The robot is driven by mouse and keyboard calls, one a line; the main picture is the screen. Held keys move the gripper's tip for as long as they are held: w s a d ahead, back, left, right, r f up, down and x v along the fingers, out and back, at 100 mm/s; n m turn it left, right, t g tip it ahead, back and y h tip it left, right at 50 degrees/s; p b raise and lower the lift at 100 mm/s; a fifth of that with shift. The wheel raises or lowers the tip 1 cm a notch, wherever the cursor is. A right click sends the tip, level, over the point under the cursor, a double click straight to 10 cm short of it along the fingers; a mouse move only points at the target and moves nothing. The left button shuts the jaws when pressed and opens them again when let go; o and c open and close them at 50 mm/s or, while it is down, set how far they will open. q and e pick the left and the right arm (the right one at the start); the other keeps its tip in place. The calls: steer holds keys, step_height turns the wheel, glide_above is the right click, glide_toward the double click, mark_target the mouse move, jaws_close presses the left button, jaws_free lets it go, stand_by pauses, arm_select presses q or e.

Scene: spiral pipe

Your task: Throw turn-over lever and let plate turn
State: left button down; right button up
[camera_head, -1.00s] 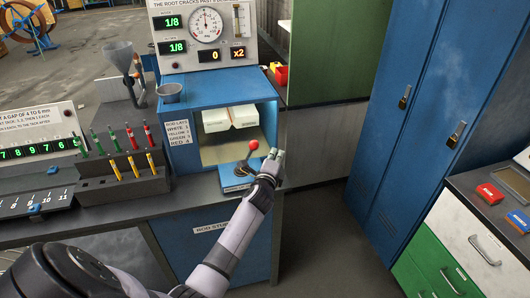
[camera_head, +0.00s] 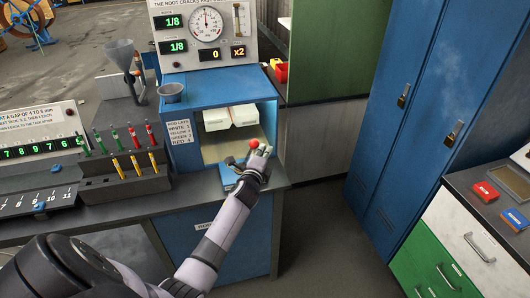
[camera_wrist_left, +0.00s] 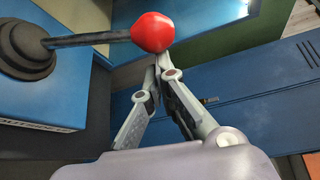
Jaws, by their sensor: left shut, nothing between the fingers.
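The lever has a red ball knob (camera_head: 254,144) and stands on a small blue base at the front of the blue cabinet (camera_head: 218,84). In the left wrist view the red knob (camera_wrist_left: 152,31), dark rod (camera_wrist_left: 90,39) and black boot (camera_wrist_left: 25,50) show clearly. My left gripper (camera_head: 258,153) is at the knob, partly covering the lever. In the left wrist view its fingers (camera_wrist_left: 160,60) are shut and empty, tips just below the knob; I cannot tell whether they touch it. No turning plate can be made out for certain. My right gripper is out of view.
White bins (camera_head: 216,119) sit inside the cabinet's opening. A rack (camera_head: 125,183) of coloured rods stands to the left, with a grey funnel (camera_head: 118,53) behind it. Blue lockers (camera_head: 420,120) and a drawer unit (camera_head: 470,225) stand to the right across clear floor.

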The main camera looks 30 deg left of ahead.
arm_select(q)
steer(key=shift+s+a+r, duration=0.1)
steer(key=shift+a, duration=0.05)
steer(key=shift+s+a+r+n+b, duration=0.1)
steer(key=shift+a+r+n+b, duration=0.05)
steer(key=shift+n+b, duration=0.3)
steer(key=s+a+r+n+t+y+b, duration=0.1)
steer(key=s+a+n+t+y+b, duration=0.2)
steer(key=s+a+n+b, duration=0.3)
steer(key=s+n+t+b, duration=0.1)
steer(key=n+b, duration=0.2)
steer(key=b, duration=0.2)
steer(key=shift+r, duration=0.4)
stand_by(0.3)
